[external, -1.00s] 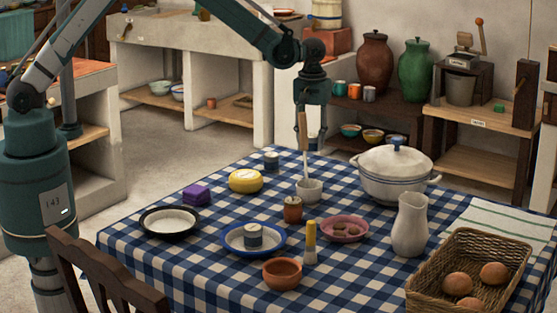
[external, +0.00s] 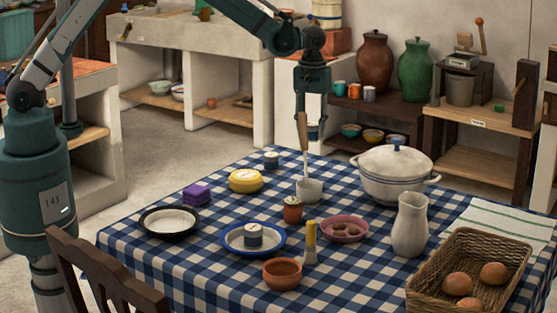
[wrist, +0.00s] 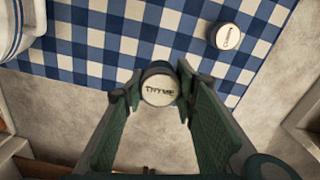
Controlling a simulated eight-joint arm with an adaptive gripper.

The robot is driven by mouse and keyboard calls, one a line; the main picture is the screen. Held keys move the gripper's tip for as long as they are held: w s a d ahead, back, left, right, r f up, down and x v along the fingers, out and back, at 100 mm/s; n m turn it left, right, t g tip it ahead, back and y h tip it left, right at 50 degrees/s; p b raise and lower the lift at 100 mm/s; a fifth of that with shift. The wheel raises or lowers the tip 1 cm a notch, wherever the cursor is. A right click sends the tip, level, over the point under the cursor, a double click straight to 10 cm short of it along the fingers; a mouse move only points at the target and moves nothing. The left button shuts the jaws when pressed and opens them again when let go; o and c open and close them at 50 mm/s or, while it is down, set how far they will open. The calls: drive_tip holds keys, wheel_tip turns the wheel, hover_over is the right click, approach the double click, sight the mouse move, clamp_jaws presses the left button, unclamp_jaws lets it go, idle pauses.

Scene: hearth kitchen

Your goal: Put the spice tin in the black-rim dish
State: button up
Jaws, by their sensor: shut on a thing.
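My gripper (wrist: 157,98) is shut on a spice tin (wrist: 159,88) whose pale lid reads THYME, in the wrist view. In the external view my gripper (external: 311,112) hangs above the far edge of the table, behind a wooden-handled utensil; the tin is mostly hidden there. The black-rim dish (external: 168,234) lies on the near left of the table, pale inside and empty. My gripper is well behind and to the right of it. A similar tin (external: 253,236) stands in a blue-rim dish (external: 231,248), and another (external: 271,160) stands near the far edge.
A purple block (external: 196,194) and a yellow round (external: 245,181) lie between my gripper and the black-rim dish. The utensil stands in a grey mug (external: 310,191). A white lidded pot (external: 395,180) is to the right. A chair back (external: 90,270) stands at the near left.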

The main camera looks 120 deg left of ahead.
sight(312, 124)
drive_tip(key=shift+r, duration=0.1)
wheel_tip(312, 124, up, 19)
drive_tip(key=w+d+r+b, duration=0.1)
drive_tip(key=w+d, duration=0.1)
drive_tip(key=d, duration=1.3)
drive_tip(key=w+d+r+b, duration=0.1)
drive_tip(key=d, duration=1.5)
drive_tip(key=s+d+f, duration=0.1)
drive_tip(key=s+d, duration=0.3)
drive_tip(key=d, duration=0.5)
drive_tip(key=s+d+f+b, duration=0.1)
drive_tip(key=s+d, duration=0.2)
drive_tip(key=d, duration=0.6)
drive_tip(key=s+d+f, duration=0.1)
drive_tip(key=s+d, duration=0.3)
drive_tip(key=d, duration=0.5)
wheel_tip(312, 124, down, 17)
drive_tip(key=shift+f+m, duration=0.2)
drive_tip(key=shift+m, duration=0.2)
